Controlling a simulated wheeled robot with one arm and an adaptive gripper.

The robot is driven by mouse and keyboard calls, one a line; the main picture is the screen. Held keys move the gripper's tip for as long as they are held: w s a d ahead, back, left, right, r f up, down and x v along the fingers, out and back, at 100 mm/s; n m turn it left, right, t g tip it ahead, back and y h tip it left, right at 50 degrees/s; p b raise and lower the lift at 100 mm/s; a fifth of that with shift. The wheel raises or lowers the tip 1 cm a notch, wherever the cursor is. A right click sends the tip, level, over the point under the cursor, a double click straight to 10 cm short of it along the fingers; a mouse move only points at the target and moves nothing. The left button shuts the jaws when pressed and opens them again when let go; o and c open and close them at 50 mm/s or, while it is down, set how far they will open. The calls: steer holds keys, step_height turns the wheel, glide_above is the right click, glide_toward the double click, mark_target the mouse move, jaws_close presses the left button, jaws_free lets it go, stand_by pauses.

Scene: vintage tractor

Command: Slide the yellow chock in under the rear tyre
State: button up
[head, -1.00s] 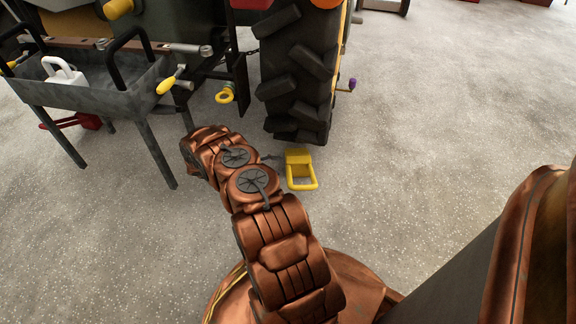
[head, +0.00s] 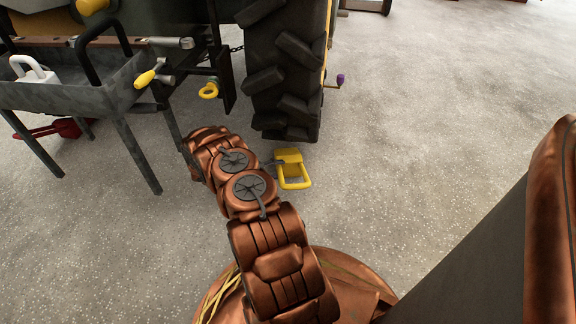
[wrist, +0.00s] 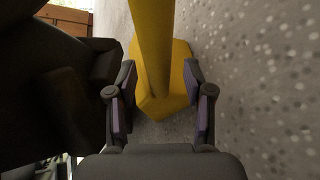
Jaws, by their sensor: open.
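The yellow chock (head: 289,156), a block with a loop handle, lies on the floor just in front of the rear tyre (head: 286,75). A small strip of floor seems to show between chock and tread. In the wrist view the chock (wrist: 178,82) lies between the fingertips of my open gripper (wrist: 158,80), its handle bar running up the picture. Whether either finger touches it I cannot tell. A dark mass at the left of the wrist view looks like the tyre (wrist: 50,85). In the head view my arm mostly hides the gripper; a dark finger shows beside the chock.
A grey metal tray stand (head: 75,97) with a white padlock-shaped object (head: 35,72) stands left of my arm. The floor to the right is clear.

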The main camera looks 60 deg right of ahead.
steer(key=shift+s+d+f, duration=0.2)
steer(key=shift+s+d, duration=0.05)
steer(key=shift+d, duration=0.15)
steer(key=shift+c, duration=0.3)
jaws_close()
steer(key=shift+r, duration=0.1)
